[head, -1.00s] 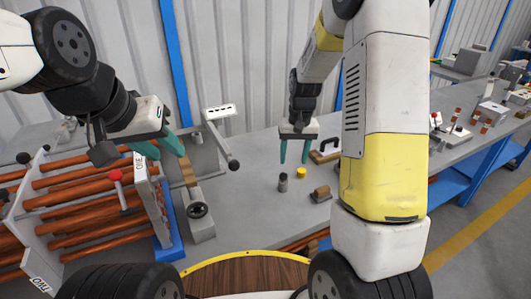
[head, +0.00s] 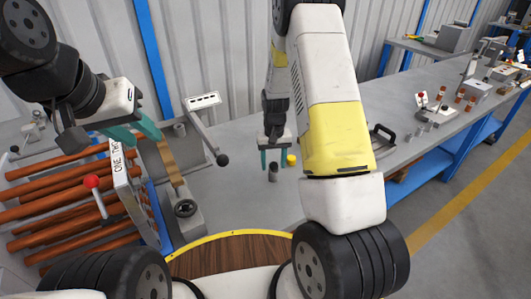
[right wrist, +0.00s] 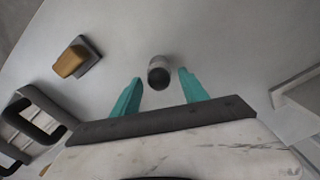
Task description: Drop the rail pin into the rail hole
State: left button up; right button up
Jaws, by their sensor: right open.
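A small dark grey upright cylinder, which looks like the rail pin (head: 273,172), stands on the grey bench; it also shows in the right wrist view (right wrist: 159,74). My right gripper (head: 275,164) is open just above it. In the right wrist view the pin appears between and slightly beyond the teal fingertips, with gaps on both sides. A grey rail fixture with a brown strip (head: 168,160) and a dark round knob (head: 186,208) lies to the left. I cannot make out the rail hole.
A yellow cylinder (head: 291,160) stands close to the right of the pin. A brown block on a grey base (right wrist: 75,58) and a black handle (right wrist: 42,115) lie nearby. A rack of copper-coloured tubes (head: 60,205) stands at far left. Bench between fixture and pin is clear.

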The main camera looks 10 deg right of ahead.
grip_shut()
dwell(0.3)
